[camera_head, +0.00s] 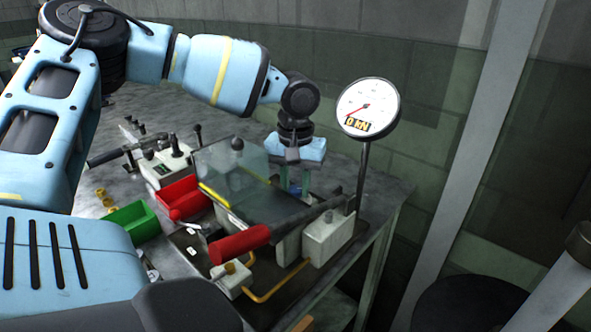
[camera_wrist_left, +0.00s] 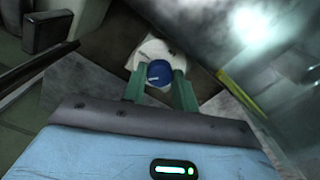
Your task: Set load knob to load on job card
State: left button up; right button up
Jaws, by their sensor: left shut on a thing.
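The round gauge (camera_head: 368,108) has a red needle and an orange display reading 0 kN. I cannot make out a job card. My right gripper is not in view.
A clear guard (camera_head: 232,165) stands in front of my left gripper. A red-handled lever (camera_head: 240,244) crosses the front. A red bin (camera_head: 182,197) and a green bin (camera_head: 133,222) sit at the left. The table's right edge is close to the gauge post.

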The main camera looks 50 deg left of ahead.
aim_at(296, 189)
pick_arm(q)
jog(key=shift+w+r, duration=0.1)
jog(key=o, duration=1)
jog(key=shift+r, duration=3.9)
jog(key=shift+c, duration=0.2)
